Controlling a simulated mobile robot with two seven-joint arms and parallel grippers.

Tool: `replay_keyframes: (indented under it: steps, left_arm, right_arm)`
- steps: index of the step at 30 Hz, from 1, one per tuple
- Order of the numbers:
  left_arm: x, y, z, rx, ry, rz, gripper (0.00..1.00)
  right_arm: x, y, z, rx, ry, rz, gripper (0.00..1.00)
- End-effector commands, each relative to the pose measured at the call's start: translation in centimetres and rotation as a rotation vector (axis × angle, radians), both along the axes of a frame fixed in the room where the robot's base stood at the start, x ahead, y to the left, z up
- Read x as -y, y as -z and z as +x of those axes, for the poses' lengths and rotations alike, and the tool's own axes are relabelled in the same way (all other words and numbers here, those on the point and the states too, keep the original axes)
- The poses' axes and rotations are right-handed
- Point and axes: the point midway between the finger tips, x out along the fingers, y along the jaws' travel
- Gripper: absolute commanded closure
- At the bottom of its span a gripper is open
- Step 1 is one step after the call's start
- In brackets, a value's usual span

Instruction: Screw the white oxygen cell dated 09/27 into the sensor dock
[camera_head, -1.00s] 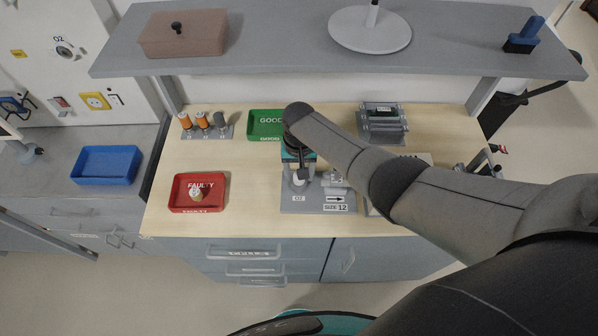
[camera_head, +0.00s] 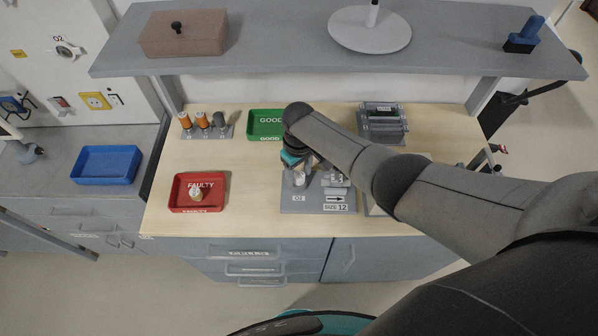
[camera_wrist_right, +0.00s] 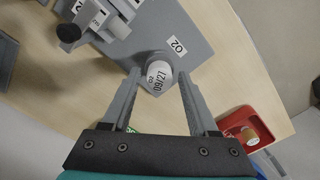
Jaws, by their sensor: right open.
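The white oxygen cell (camera_head: 299,179) stands on the grey sensor dock plate (camera_head: 318,205), close to its O2 label. My right gripper (camera_wrist_right: 159,82) is open, with one finger on each side of the cell and a visible gap to both. In the head view my right gripper (camera_head: 297,168) is right above the cell and partly hidden by its own wrist. How deep the cell sits in the dock is hidden. My left gripper is not in view.
A red FAULTY tray (camera_head: 178,205) holding a cell (camera_head: 196,193) is left of the dock. A green GOOD tray (camera_head: 262,131) and a rack of orange and grey cylinders (camera_head: 203,121) stand behind. A grey roller-like fixture (camera_head: 383,122) is back right. A shelf (camera_head: 270,63) overhangs the rear.

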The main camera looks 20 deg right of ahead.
Motion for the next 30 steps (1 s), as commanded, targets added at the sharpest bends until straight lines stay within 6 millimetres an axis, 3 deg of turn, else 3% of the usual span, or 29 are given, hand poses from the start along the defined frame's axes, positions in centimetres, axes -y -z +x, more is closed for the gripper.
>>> replay_keyframes:
  steps: [15,30]
  left_arm:
    - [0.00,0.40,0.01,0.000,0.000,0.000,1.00]
    - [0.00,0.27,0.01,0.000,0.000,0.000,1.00]
  right_arm:
    - [0.06,0.01,0.04,0.001,-0.582,-0.002,0.40]
    - [0.07,-0.03,0.06,0.001,-0.615,-0.001,0.40]
